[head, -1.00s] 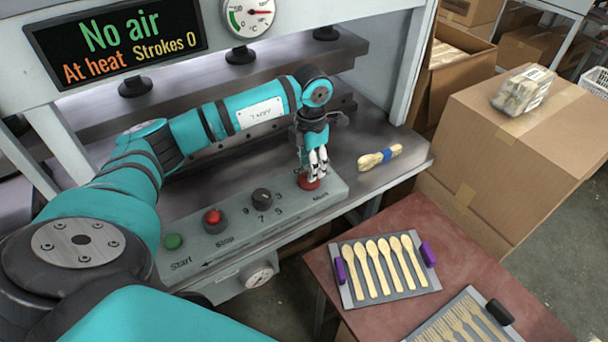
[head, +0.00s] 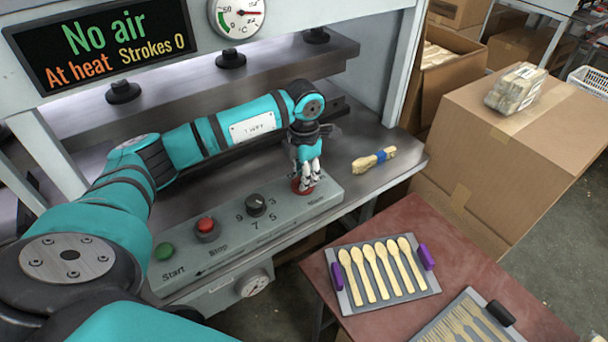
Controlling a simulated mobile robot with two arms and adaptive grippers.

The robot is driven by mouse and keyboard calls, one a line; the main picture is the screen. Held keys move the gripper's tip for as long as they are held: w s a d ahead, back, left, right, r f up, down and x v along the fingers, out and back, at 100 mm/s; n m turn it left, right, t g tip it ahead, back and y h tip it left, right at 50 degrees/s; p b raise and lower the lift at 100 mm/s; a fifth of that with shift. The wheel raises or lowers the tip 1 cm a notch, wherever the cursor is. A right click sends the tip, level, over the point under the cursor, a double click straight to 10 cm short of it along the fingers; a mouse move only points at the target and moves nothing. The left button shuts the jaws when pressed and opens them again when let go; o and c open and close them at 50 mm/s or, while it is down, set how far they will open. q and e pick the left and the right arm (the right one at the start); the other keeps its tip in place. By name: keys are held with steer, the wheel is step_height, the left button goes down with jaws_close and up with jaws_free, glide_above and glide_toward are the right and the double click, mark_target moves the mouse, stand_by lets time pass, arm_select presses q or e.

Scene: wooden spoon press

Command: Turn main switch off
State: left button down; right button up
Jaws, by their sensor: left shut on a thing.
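The main switch (head: 299,187) is a red rotary knob at the right end of the grey control panel (head: 225,254), beside the label "Main". My left gripper (head: 307,181) points down over it, with its fingers shut on the knob and hiding part of it. The panel also bears a green Start button (head: 164,251), a red Stop button (head: 206,226) and a black dial (head: 256,204) with numbers around it. The display (head: 105,42) reads "No air", "At heat" and "Strokes 0". My right gripper is not in view.
A bundle of wooden spoons (head: 373,160) lies on the press table right of the panel. A tray of spoons (head: 348,299) and a tray of forks (head: 425,333) lie on the red table (head: 400,222). A cardboard box (head: 515,150) stands at the right.

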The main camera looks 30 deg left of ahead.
arm_select(q)
steer(key=shift+n, duration=0.4)
steer(key=n+b, duration=0.1)
steer(key=n, duration=0.2)
steer(key=shift+a+n, duration=0.1)
steer(key=shift+n, duration=0.3)
steer(key=n, duration=0.9)
steer(key=shift+a+r, duration=0.1)
steer(key=shift+a, duration=0.05)
steer(key=n, duration=0.4)
steer(key=shift+n, duration=0.4)
steer(key=c, duration=1.2)
jaws_free()
steer(key=shift+s, duration=0.1)
step_height(320, 180, up, 12)
